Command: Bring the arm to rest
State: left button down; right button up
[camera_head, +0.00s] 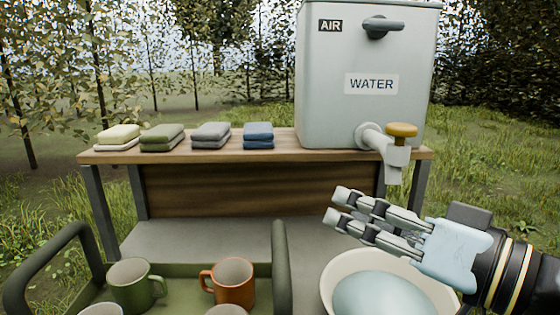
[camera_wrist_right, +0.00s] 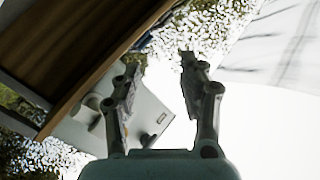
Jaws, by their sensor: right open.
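My right gripper (camera_head: 340,206) is in the head view at the right, its arm coming in from the right edge. It hangs above a pale basin (camera_head: 335,272) and in front of the wooden bench (camera_head: 230,190), below the tap of the grey water tank (camera_head: 335,115). Its fingers point left. The right wrist view shows the two fingers (camera_wrist_right: 155,85) spread apart with nothing between them. The tank shows tilted behind them there. My left gripper is in neither view.
A green tray with dark handles (camera_head: 281,265) holds a green mug (camera_head: 132,287), an orange mug (camera_head: 233,284) and other mugs cut off below. Folded cloths, among them a blue one (camera_head: 258,136), lie along the bench top. The tap has a yellow knob (camera_head: 402,130).

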jog(key=s+d+f+n+g+h, duration=0.1)
jog(key=s+d+f+g+h, duration=0.2)
jog(key=s+f, duration=0.3)
jog(key=s+d+f+g+h, duration=0.3)
jog(key=s+d+f+h, duration=0.1)
jog(key=f, duration=0.4)
jog(key=s+d+f+m+g+h, duration=0.2)
jog(key=s+d+f+g+h, duration=0.3)
jog(key=s+d, duration=0.55)
notch_tip(320, 180, down, 28)
jog(key=s+d+b, duration=0.1)
jog(key=d+b, duration=0.1)
jog(key=d, duration=0.1)
jog(key=s+f+g, duration=0.1)
jog(key=s+f, duration=1.5)
jog(key=s, duration=0.2)
jog(key=shift+d+f+h+b, duration=0.25)
jog(key=shift+h+b, duration=0.05)
jog(key=shift+b, duration=0.05)
